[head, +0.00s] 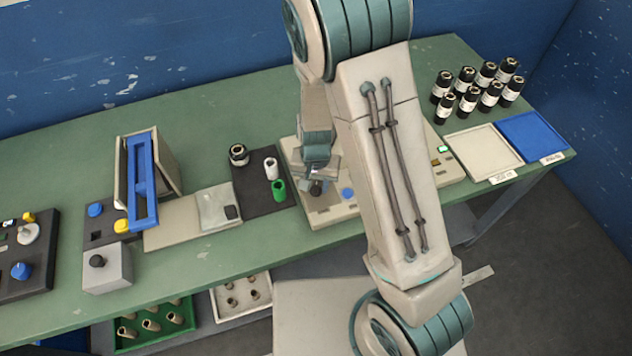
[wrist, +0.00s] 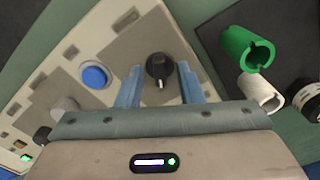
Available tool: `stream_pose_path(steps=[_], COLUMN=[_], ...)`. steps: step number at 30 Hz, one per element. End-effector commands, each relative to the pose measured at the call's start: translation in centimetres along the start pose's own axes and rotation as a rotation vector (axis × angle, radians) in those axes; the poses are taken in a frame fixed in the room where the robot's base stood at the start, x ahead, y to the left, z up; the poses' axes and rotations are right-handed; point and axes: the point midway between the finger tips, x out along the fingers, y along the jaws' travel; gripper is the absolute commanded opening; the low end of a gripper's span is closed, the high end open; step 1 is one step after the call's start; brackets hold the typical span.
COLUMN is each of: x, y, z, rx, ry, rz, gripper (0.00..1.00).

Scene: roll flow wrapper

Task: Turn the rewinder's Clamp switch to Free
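The beige machine (head: 328,213) stands at the middle of the bench, largely hidden behind my arm in the head view. Its black rotary knob (wrist: 159,67) sits on a grey panel, with a pale pointer mark toward the bottom of the wrist view. No lettering around the knob is readable. My gripper (head: 317,178) is over the knob. In the wrist view, its two blue fingers stand apart on either side of the knob, with visible gaps. It is open and holds nothing. A round blue button (wrist: 94,76) is left of the knob.
A green sleeve (wrist: 246,52) and a white sleeve (wrist: 260,95) stand on a dark mat (head: 257,203) beside the machine. A blue-framed device (head: 142,175) is further left. Several black bottles (head: 467,102) and two trays (head: 483,150) are at the right.

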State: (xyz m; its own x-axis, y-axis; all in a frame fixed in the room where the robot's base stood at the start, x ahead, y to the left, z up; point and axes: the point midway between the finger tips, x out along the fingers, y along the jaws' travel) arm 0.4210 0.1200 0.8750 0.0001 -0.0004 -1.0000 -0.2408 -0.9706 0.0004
Motion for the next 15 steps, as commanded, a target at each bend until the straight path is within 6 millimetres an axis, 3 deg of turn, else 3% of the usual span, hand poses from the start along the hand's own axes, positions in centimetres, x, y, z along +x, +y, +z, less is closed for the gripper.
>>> stream_pose_path(steps=[5,9,15], x=[-0.01,-0.02,-0.02], y=[-0.01,-0.01,-0.01], z=[0.01,0.01,0.0], rx=[0.0,0.0,-0.002], ry=[0.0,0.0,0.0], rz=[0.0,0.0,0.0], gripper=[0.34,0.0,0.0])
